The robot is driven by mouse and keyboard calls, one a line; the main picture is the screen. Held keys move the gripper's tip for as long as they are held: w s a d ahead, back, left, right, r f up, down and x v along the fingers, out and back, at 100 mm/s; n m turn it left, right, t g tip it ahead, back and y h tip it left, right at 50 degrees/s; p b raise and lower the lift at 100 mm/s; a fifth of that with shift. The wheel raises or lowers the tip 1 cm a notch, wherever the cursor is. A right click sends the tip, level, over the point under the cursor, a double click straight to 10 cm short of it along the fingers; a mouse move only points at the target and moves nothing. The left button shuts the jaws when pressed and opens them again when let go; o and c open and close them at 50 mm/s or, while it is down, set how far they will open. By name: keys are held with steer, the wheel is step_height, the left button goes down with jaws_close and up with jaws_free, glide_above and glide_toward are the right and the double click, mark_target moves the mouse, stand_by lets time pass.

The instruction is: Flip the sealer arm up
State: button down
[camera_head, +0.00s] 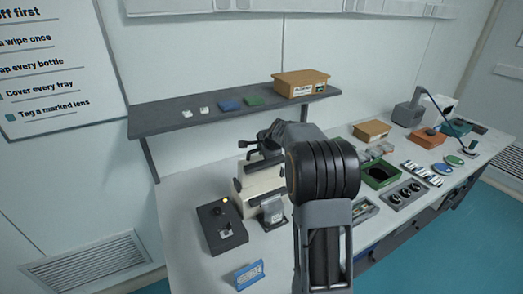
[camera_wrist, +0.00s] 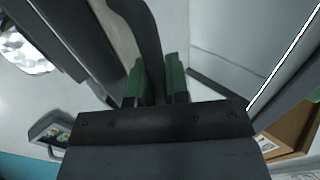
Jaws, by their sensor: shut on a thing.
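The sealer (camera_head: 262,187) is a cream and black machine on the table, partly hidden behind my arm in the head view. Its dark sealer arm lies above the body, but its exact angle is hard to tell there. In the wrist view, my gripper (camera_wrist: 156,82) has two green-padded fingers, one on each side of a dark curved bar. This bar looks like part of the sealer arm (camera_wrist: 142,28), and the fingers are shut on it. My arm hides most of the gripper in the head view.
A black control box (camera_head: 221,226) stands left of the sealer, with a blue card stand (camera_head: 249,274) in front. A wall shelf (camera_head: 165,120) with small items and a cardboard box (camera_head: 300,82) hangs behind. Green bin (camera_head: 381,174) and several trays crowd the table to the right.

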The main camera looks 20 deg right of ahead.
steer(key=shift+w+a+r+g+p, duration=0.15)
steer(key=shift+w+g+p, duration=0.35)
steer(key=shift+w+g, duration=0.85)
steer(key=shift+w+r+t, duration=0.1)
steer(key=shift+w+t, duration=0.15)
steer(key=c, duration=1.1)
jaws_free()
steer(key=shift+s, duration=0.1)
steer(key=b+v, duration=0.3)
steer(key=v, duration=1)
steer(key=shift+r, duration=0.3)
steer(key=shift+s, duration=0.1)
